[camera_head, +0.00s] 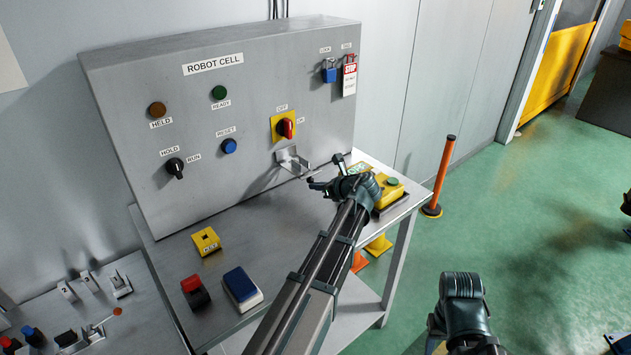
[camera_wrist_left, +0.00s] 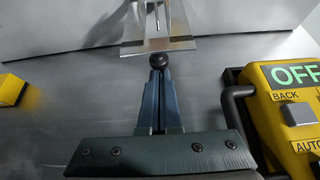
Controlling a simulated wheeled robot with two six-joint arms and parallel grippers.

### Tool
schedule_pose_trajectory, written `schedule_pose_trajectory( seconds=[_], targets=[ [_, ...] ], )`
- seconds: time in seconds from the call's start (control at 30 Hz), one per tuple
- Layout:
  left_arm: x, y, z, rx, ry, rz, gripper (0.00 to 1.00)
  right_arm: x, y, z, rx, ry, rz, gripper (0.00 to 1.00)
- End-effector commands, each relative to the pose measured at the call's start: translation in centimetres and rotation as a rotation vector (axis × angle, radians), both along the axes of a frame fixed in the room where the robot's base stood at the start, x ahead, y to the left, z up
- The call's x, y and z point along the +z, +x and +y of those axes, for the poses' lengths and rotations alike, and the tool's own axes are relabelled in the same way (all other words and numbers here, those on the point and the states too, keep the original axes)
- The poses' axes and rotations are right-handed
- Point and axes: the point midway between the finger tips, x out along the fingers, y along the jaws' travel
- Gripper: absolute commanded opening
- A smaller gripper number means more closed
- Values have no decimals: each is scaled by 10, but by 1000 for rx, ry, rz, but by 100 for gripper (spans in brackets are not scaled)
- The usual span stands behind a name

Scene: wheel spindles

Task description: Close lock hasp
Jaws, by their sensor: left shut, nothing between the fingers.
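The lock hasp (camera_head: 291,160) is a bare metal bracket on the grey panel, just below the red rotary switch (camera_head: 287,128) on its yellow plate. In the left wrist view the hasp (camera_wrist_left: 180,44) shows as a shiny plate with a thin pin above it. My left gripper (camera_head: 313,183) is in front of the panel, a little below and right of the hasp. Its fingers (camera_wrist_left: 157,75) are shut and empty. A dark round knob shows at their tips, close under the plate's lower edge; I cannot tell whether they touch.
A yellow pendant (camera_head: 388,192) stands just right of my left gripper. A blue padlock (camera_head: 329,72) and a red-and-white tag hang at the panel's upper right. A yellow block (camera_head: 206,241), a red-topped part and a blue-topped box (camera_head: 240,286) sit on the bench.

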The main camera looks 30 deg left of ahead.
Motion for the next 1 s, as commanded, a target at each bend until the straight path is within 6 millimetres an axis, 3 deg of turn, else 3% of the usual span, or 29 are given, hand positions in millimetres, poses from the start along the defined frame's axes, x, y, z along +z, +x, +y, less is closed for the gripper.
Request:
schedule_pose_trajectory(
  seconds=[0.03,0.2,0.57,1.0],
  targets=[
    [17,0,0,2,-24,10,0,22,0,0,0,0,0,50],
    [39,-2,-4,2,-129,54,0,65,0,0,0,0,0,50],
    [82,-2,-7,2,-366,151,0,148,0,0,1,0,0,50],
    [138,4,6,2,-666,274,0,238,0,0,-12,3,0,50]
  ],
)
